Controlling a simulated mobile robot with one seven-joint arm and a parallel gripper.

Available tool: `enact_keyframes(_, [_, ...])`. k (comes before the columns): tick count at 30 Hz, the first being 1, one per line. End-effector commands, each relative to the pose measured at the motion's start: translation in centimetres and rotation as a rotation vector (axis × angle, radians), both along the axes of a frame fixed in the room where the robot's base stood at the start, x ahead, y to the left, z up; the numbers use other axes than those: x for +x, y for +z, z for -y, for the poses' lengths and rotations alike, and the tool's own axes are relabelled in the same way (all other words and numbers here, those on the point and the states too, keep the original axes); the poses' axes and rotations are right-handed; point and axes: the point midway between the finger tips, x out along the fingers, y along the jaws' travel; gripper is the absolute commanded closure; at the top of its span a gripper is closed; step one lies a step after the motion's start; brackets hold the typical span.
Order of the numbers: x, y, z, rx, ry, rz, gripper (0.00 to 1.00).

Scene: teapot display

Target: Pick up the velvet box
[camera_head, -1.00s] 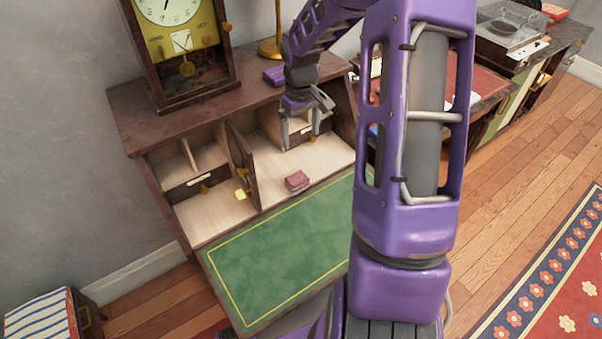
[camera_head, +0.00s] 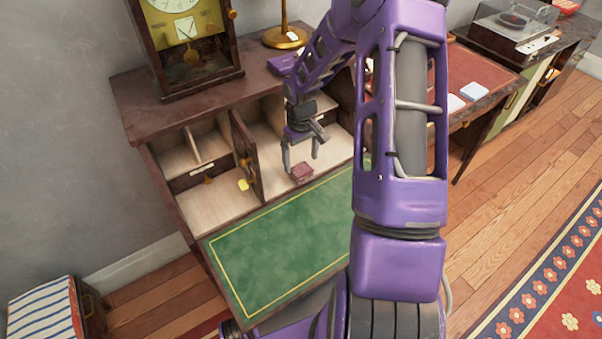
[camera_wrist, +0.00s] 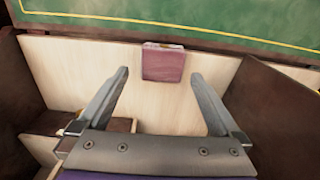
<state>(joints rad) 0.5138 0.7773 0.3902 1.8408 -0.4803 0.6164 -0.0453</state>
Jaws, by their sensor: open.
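The velvet box (camera_head: 302,173) is a small dark pink-red box. It lies on the pale wooden floor of the open desk compartment, close to the green writing surface. In the wrist view the velvet box (camera_wrist: 163,64) sits beyond the fingertips, roughly centred between them and slightly to the right. My gripper (camera_head: 301,163) is open and empty, just behind and above the box in the head view. In the wrist view my gripper (camera_wrist: 158,73) has its two fingers spread wide, with pale wood between them.
An open cabinet door (camera_head: 246,155) stands upright left of the box. The green writing surface (camera_head: 280,238) is clear. A clock (camera_head: 190,45) stands on the desk top, with a brass lamp base (camera_head: 285,38) to its right. Dark partitions (camera_wrist: 275,105) flank the compartment.

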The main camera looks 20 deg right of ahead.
Motion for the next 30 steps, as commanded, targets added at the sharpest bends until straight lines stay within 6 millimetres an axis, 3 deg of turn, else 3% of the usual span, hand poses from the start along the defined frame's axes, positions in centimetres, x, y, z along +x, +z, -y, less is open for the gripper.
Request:
enact_keyframes(7, [0.0, -3.8, -0.4, 0.002, 0.0, -0.003, 0.0])
enact_keyframes(17, [0.0, -4.4, -0.4, 0.001, 0.0, 0.0, 0.0])
enact_keyframes(30, [0.0, -4.4, -0.3, 0.001, 0.0, 0.0, 0.79])
